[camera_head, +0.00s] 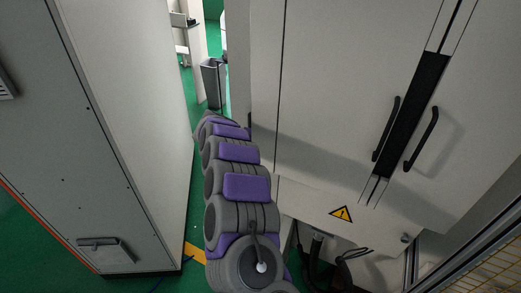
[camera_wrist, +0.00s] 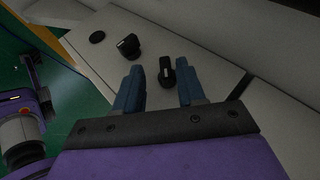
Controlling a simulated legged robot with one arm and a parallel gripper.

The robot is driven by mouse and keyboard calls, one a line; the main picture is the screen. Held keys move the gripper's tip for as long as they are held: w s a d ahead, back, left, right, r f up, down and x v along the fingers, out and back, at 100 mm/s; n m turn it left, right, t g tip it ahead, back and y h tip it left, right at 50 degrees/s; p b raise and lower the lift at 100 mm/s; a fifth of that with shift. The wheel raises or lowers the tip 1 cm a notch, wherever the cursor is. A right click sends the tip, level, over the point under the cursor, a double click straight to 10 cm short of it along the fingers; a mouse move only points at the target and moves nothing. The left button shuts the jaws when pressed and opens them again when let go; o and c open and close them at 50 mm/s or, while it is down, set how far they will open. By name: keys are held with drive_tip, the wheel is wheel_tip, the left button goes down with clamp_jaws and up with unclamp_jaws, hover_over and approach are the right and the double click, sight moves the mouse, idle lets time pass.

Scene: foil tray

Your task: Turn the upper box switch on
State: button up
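In the wrist view, a light cabinet panel carries two black rotary switches. My gripper's two blue fingers are spread apart, with a visible gap on each side of the nearer switch. I cannot tell how far the fingertips are from the panel, or which switch is the upper one. In the head view, my gripper and the switches are hidden.
In the head view, a grey cabinet (camera_head: 125,120) stands left of my arm and a white cabinet (camera_head: 330,100) with black handles (camera_head: 421,140) stands right. A narrow green-floored gap lies between them.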

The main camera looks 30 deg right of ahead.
drive_tip(key=shift+d+f, duration=0.1)
drive_tip(key=shift+d, duration=1.05)
drive_tip(key=shift+c, duration=0.5)
drive_tip(key=shift+s, duration=0.1)
drive_tip(key=shift+c, duration=0.8)
drive_tip(key=shift+f, duration=0.1)
drive_tip(key=shift+c, duration=0.7)
drive_tip(key=shift+a, duration=0.7)
clamp_jaws()
drive_tip(key=shift+d, duration=0.15)
